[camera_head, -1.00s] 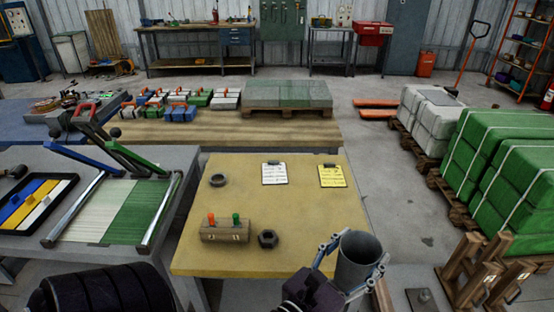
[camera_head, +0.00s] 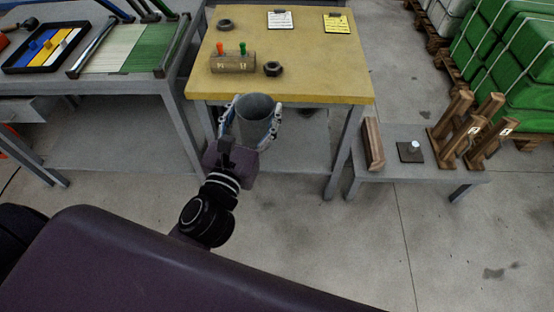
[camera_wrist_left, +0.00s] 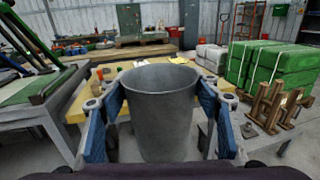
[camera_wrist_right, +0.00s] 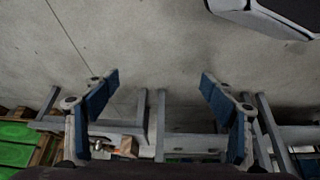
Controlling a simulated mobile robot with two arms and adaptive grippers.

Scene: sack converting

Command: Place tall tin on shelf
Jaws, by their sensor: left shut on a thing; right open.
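The tall tin (camera_head: 255,125) is a grey, open-topped cylinder, upright in my left gripper (camera_head: 258,104). The gripper's two blue-padded fingers are shut on its sides, one on each side. In the head view the tin appears in front of the yellow-topped table's front edge. The tin (camera_wrist_left: 160,110) fills the middle of the left wrist view; its base is hidden there. Under the yellow top a grey lower shelf (camera_head: 300,150) shows, partly hidden by the tin and gripper. My right gripper (camera_wrist_right: 155,83) is open and empty above the floor, seen only in its wrist view.
A low grey bench (camera_head: 400,170) at right carries wooden stands (camera_head: 470,130). Open floor lies in front.

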